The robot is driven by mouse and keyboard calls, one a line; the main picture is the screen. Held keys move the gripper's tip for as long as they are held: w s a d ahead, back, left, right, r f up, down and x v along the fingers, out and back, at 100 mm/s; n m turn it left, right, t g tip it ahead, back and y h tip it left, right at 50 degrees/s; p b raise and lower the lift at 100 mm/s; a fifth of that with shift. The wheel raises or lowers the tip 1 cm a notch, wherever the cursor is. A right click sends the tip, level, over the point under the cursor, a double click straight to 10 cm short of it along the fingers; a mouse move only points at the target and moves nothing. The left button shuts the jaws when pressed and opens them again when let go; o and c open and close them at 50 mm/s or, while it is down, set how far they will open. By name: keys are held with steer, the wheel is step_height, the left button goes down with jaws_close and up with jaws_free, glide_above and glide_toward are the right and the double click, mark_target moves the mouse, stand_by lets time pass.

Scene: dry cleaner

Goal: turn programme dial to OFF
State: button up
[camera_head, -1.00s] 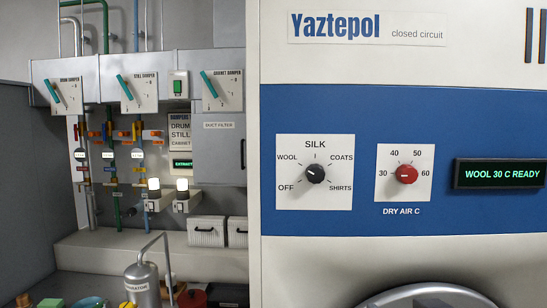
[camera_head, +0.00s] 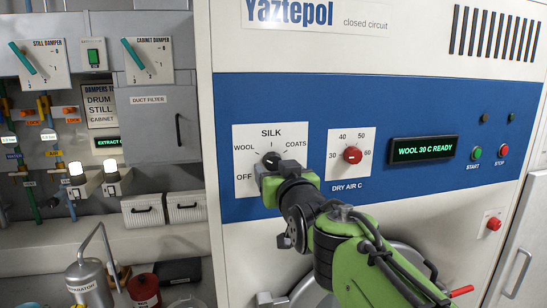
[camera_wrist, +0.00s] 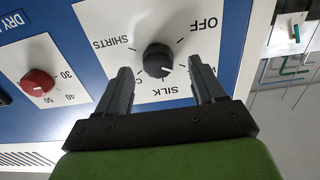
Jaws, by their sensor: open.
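The programme dial is a dark round knob (camera_head: 271,160) on a white plate marked OFF, WOOL, SILK, COATS and SHIRTS. In the wrist view the knob (camera_wrist: 158,60) has its small white mark turned toward the WOOL side. My gripper (camera_head: 267,176) is at the plate, covering part of it and the SHIRTS mark in the head view. In the wrist view my gripper (camera_wrist: 163,70) is open, one finger on each side of the knob, with a gap on both sides. The display (camera_head: 422,149) reads WOOL 30 C READY.
A red DRY AIR C dial (camera_head: 352,155) sits just right of the programme dial. START (camera_head: 476,153) and STOP (camera_head: 502,150) buttons are further right. The round door (camera_head: 385,255) is below, behind my arm. A cabinet with damper levers stands left.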

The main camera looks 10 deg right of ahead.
mark_target(273, 162)
steer(key=shift+w+d+r+p, duration=0.1)
steer(key=shift+w+d+p, duration=0.05)
steer(key=shift+w, duration=0.45)
steer(key=shift+w+d+r+p, duration=0.1)
steer(key=shift+w+p, duration=0.05)
steer(key=shift+w, duration=0.45)
steer(key=shift+w+a+f, duration=0.15)
steer(key=shift+w, duration=0.1)
steer(key=shift+s, duration=0.1)
steer(key=c, duration=1)
steer(key=shift+c, duration=0.2)
steer(key=shift+f+n+b, duration=0.1)
steer(key=shift+n+b, duration=0.2)
steer(key=shift+b, duration=0.1)
steer(key=shift+n+b, duration=0.9)
steer(key=n+b, duration=0.2)
steer(key=n, duration=0.1)
steer(key=shift+n+b, duration=0.3)
steer(key=n+b, duration=0.2)
steer(key=n, duration=0.3)
steer(key=shift+n, duration=0.4)
steer(key=shift+b, duration=0.3)
